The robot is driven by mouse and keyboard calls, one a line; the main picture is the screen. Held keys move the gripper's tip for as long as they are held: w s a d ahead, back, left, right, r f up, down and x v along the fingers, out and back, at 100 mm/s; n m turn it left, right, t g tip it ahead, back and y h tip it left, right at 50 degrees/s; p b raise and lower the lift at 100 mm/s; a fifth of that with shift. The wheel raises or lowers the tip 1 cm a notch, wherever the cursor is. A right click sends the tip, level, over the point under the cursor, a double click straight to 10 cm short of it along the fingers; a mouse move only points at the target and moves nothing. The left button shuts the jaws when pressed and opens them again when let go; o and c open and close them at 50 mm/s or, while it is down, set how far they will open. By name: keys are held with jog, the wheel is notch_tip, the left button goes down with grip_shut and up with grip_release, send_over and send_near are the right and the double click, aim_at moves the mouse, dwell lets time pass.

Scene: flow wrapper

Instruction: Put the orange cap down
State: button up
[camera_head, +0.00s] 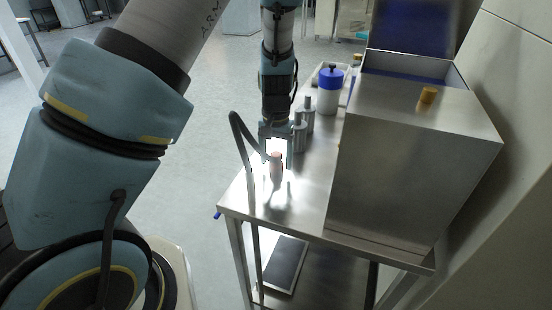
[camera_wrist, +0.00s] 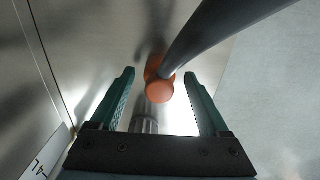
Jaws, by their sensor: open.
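The orange cap (camera_wrist: 160,90) shows a round end between my gripper's fingertips in the wrist view. My gripper (camera_wrist: 159,76) is open, with a green finger on each side of the cap and a visible gap to the right finger. In the head view my gripper (camera_head: 275,148) points down at the cap. A dark hose crosses in front and hides part of the cap.
Grey metal cylinders (camera_head: 300,132) and a white bottle with a blue lid (camera_head: 329,92) stand behind my gripper. The table's left edge is close.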

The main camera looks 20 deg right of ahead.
aim_at(276, 154)
notch_tip(276, 154, up, 12)
jog(key=b, duration=0.1)
jog(key=s+a+n, duration=0.2)
jog(key=a+n, duration=0.1)
jog(key=a, duration=1.2)
jog(key=s+a+r+n+t, duration=0.1)
jog(key=a+n, duration=0.3)
jog(key=a, duration=1.1)
jog(key=shift+s+t, duration=0.3)
jog(key=shift+s, duration=0.2)
jog(key=shift+a+r, duration=0.1)
